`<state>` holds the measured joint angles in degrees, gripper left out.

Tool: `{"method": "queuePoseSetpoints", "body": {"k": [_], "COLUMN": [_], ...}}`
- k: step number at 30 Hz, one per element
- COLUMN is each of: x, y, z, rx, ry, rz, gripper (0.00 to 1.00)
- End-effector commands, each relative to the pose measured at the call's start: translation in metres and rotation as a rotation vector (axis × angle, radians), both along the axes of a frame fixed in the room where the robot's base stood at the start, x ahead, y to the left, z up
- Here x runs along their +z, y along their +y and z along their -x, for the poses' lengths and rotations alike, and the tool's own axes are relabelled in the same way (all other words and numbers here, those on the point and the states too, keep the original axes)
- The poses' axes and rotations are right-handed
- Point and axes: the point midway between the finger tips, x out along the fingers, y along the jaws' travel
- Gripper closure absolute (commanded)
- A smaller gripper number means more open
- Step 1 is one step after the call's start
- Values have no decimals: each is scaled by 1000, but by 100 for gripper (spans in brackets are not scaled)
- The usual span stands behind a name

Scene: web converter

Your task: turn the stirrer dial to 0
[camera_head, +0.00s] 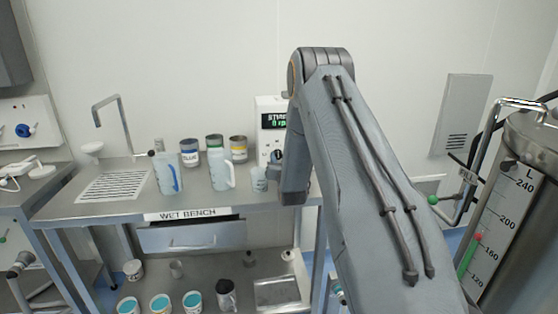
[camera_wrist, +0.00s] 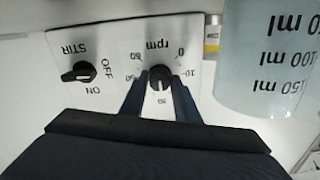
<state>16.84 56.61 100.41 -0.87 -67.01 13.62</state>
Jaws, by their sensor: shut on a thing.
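The rpm dial (camera_wrist: 161,76) is a round black knob on the stirrer's white front panel, upside down in the wrist view. Its pale mark points down in the picture, toward the label that looks like 30; the 0 is at the upper right of the knob. My gripper (camera_wrist: 160,84) is shut on the dial, one dark finger on each side. The black STIR switch (camera_wrist: 78,72) with ON and OFF labels sits to the left. In the head view the stirrer (camera_head: 268,108) has a green display, partly hidden by my arm; the dial is hidden there.
A graduated beaker (camera_wrist: 275,60) stands close right of the panel in the wrist view. Jugs (camera_head: 221,172) and several paint cans (camera_head: 190,152) stand on the wet bench (camera_head: 120,212). A scaled tank (camera_head: 510,215) is at the right.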

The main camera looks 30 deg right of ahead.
Motion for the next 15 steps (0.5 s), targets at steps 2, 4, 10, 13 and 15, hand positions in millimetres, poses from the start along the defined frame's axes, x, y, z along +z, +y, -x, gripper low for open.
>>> {"method": "queuePoseSetpoints", "body": {"k": [2, 4, 10, 13, 15], "x": [-1, -1, -2, -2, -2], "y": [0, 0, 0, 0, 0], "z": [0, -1, -1, -1, -1], "rx": [0, 0, 0, 0, 0], "ry": [7, 17, 58, 83, 102], "rz": [27, 62, 204, 293, 358], "gripper": [94, 94, 94, 94, 94]}}
